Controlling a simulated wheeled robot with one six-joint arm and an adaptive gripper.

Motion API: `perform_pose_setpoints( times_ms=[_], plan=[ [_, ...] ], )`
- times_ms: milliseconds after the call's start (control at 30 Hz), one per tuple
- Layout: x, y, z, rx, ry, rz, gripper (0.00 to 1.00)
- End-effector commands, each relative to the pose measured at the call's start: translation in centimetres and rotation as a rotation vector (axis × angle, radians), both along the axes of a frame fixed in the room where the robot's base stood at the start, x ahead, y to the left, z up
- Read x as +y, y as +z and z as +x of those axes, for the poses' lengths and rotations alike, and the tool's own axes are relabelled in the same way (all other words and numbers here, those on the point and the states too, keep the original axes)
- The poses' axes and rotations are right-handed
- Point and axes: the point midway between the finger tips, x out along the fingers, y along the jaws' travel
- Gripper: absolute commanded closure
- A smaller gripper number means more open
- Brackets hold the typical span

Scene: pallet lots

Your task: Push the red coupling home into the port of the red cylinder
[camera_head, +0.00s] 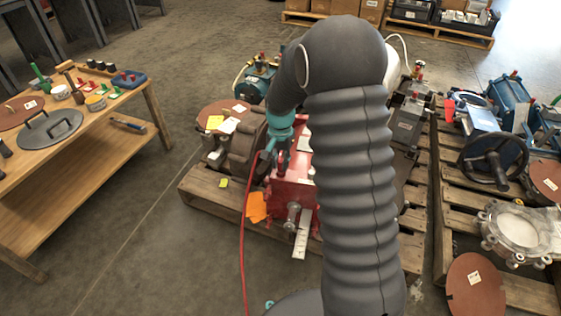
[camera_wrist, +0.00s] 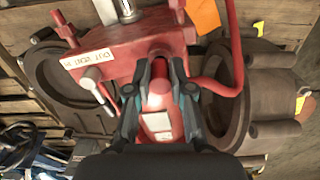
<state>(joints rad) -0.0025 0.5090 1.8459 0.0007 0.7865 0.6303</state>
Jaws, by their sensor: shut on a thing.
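The red cylinder (camera_wrist: 157,97) shows in the wrist view as a rounded red body with a white label, below and between my fingers. Its red block-like part (camera_wrist: 108,52) lies beyond, and in the head view the red body (camera_head: 290,190) stands on a pallet. My gripper (camera_wrist: 160,68) is shut at the cylinder, its two dark fingers closed around a small red piece that I take to be the red coupling. A red hose (camera_wrist: 229,60) runs in from the right to behind the right finger. The port and how deep the coupling sits are hidden by the fingers.
A brown, rusty round housing (camera_wrist: 235,95) stands close on the right in the wrist view. The pallet (camera_head: 232,215) bears other parts beside the cylinder. A wooden table (camera_head: 110,150) with tools is at left. A second pallet (camera_head: 455,265) is at right. Floor between is clear.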

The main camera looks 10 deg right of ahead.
Motion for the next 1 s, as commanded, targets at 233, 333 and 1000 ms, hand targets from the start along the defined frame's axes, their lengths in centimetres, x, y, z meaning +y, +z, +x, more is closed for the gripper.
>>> perform_pose_setpoints(
  times_ms=[233,333,1000],
  plan=[
    [0.0,-0.2,0.0,0.000,0.000,0.000,1.00],
    [0.0,-0.4,0.0,0.000,0.000,0.000,1.00],
    [0.0,-1.1,0.0,0.000,0.000,0.000,0.49]
  ],
)
